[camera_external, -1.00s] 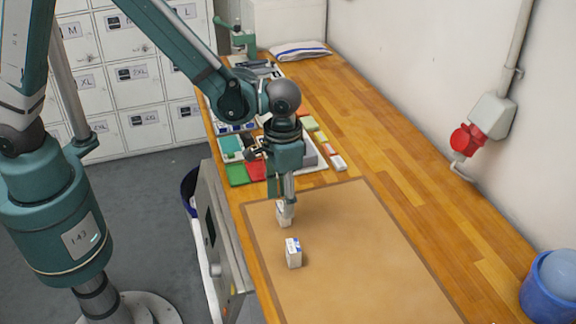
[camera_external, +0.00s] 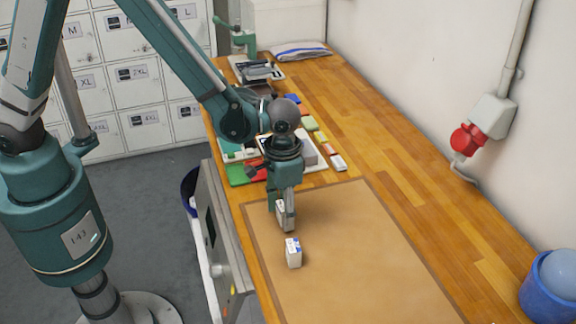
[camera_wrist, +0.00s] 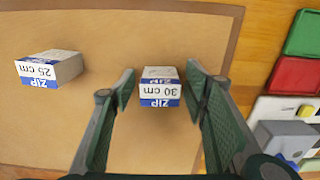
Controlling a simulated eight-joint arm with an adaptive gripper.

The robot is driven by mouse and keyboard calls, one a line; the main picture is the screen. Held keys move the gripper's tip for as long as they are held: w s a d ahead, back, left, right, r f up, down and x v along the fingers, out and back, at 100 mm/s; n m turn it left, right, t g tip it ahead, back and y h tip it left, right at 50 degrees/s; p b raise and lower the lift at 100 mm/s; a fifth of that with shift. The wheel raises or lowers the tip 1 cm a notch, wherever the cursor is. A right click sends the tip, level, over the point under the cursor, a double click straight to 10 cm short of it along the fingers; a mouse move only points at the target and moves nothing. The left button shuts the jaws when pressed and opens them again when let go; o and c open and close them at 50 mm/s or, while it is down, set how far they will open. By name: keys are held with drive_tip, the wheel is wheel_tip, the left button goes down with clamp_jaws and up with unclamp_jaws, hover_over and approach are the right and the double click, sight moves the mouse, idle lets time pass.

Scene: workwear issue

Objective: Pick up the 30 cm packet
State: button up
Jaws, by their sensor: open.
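The 30 cm packet (camera_wrist: 160,88) is a small white box with a blue ZIP band, standing on the brown mat. In the wrist view it sits between the tips of my open gripper (camera_wrist: 160,90), with a gap on each side. In the outside view the packet (camera_external: 281,209) is largely hidden by my gripper (camera_external: 287,222), which points down over it. A similar white and blue packet marked 25 cm (camera_wrist: 50,68) stands apart on the mat, to the left in the wrist view; it also shows in the outside view (camera_external: 293,253).
The mat (camera_external: 370,250) is otherwise clear on a wooden bench (camera_external: 400,170). Green and red pieces (camera_wrist: 295,75) and a white tray with a grey block (camera_wrist: 285,135) lie beyond the mat. A blue tub (camera_external: 548,290) stands at the right.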

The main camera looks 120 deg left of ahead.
idle(0.5)
drive_tip(key=c, duration=1)
drive_tip(key=shift+o, duration=0.2)
drive_tip(key=shift+r, duration=0.1)
drive_tip(key=shift+r, duration=4.95)
